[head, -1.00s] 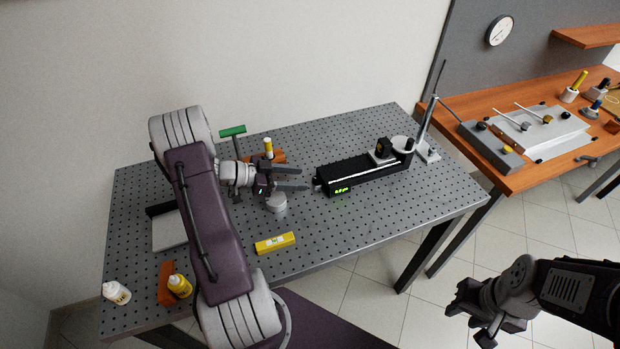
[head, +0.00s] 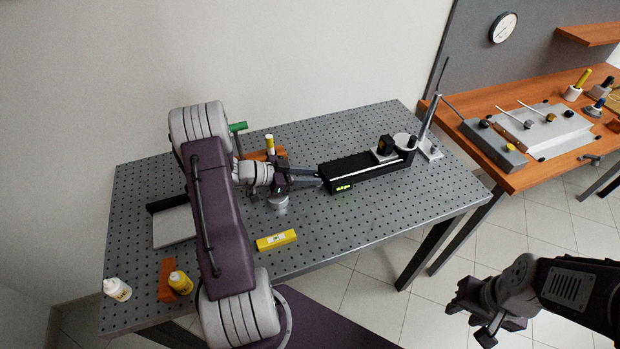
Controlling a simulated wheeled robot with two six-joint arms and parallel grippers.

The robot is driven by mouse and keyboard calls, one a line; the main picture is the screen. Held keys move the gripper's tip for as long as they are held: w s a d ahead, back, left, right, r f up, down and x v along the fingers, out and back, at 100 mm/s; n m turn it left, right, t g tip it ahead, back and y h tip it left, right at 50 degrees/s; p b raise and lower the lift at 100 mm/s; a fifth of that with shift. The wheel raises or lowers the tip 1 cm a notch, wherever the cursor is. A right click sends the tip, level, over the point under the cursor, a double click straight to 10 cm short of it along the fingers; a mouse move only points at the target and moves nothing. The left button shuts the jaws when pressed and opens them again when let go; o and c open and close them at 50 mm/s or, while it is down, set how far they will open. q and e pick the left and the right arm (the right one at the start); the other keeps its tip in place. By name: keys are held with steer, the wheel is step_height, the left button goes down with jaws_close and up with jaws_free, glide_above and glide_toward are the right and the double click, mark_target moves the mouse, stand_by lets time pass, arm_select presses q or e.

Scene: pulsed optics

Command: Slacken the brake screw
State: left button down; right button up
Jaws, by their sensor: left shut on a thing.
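A long black stage (head: 365,171) with a pale strip along its top and a lit green readout (head: 343,187) lies on the perforated table. My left gripper (head: 319,178) reaches from the left, its fingers level at the stage's left end. They are shut on the small screw there, which the fingers hide. My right gripper (head: 472,314) hangs over the floor at the lower right, away from the table, with its fingers apart and empty.
A grey round post (head: 278,205) stands just below my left gripper. A metal stand (head: 428,140) rises past the stage's far end. The front right of the table is clear.

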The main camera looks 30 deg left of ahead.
arm_select(q)
steer(key=n+t+y+b, duration=0.1)
steer(key=b, duration=0.3)
steer(key=n+t+y+b, duration=0.1)
steer(key=b, duration=0.3)
steer(key=n+y+b, duration=0.1)
steer(key=b, duration=0.3)
steer(key=shift+s+d+f+n+t+y, duration=0.25)
steer(key=shift+d+f+n+t+y, duration=0.05)
steer(key=shift+d+t, duration=0.1)
steer(key=shift+r+n+y+b, duration=0.3)
steer(key=shift+y+b, duration=0.1)
steer(key=shift+b, duration=0.1)
steer(key=shift+r, duration=0.1)
steer(key=c, duration=1.1)
jaws_free()
steer(key=shift+c, duration=0.2)
